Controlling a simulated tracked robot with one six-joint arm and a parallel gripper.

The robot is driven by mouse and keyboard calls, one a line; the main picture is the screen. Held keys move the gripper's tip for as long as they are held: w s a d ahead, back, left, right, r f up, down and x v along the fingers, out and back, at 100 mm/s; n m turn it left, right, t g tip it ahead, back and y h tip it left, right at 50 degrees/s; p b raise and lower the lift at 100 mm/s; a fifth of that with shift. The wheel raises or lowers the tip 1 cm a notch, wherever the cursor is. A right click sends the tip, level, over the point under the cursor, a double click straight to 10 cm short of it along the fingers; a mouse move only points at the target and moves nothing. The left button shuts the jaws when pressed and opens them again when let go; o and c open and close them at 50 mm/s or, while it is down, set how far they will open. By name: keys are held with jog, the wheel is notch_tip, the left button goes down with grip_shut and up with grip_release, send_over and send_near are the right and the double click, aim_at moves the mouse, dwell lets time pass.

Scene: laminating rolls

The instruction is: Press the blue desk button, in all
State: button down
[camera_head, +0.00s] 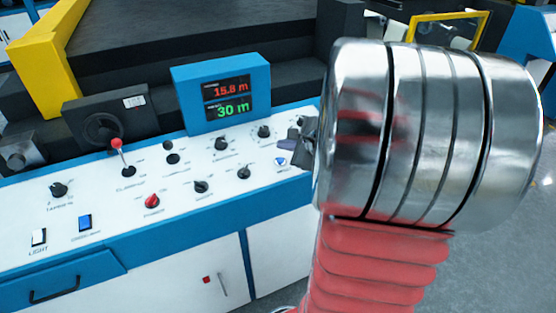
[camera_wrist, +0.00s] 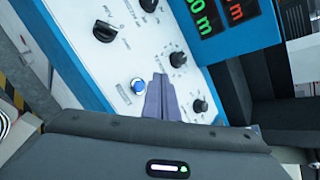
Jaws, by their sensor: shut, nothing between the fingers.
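The round blue button (camera_head: 281,161) has a pale ring and sits at the right end of the white desk panel. It also shows in the wrist view (camera_wrist: 138,87), just left of the fingertips. My gripper (camera_wrist: 160,82) is shut and empty, its grey-purple fingers together over the panel. In the head view my gripper (camera_head: 287,146) is partly hidden behind my wrist, with its fingers close above the button in the picture. The button looks uncovered, and I cannot tell the height of the fingertips over the panel.
Black knobs (camera_head: 221,143), a red knob (camera_head: 152,201) and a red-tipped lever (camera_head: 117,144) stand on the panel. A blue display box (camera_head: 220,92) rises behind the panel.

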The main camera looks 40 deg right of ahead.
jog(key=shift+w+d+f, duration=0.1)
jog(key=shift+w+f, duration=0.05)
jog(key=shift+f, duration=0.75)
jog(key=shift+w+f, duration=0.15)
jog(key=shift+f, duration=0.75)
jog(key=shift+f, duration=0.1)
dwell(0.6)
jog(key=shift+f, duration=0.25)
jog(key=shift+w+f, duration=0.1)
jog(key=shift+f, duration=0.25)
dwell(0.9)
jog(key=shift+r, duration=0.8)
jog(key=r, duration=0.2)
jog(key=s+r, duration=0.1)
jog(key=r, duration=0.2)
dwell(0.7)
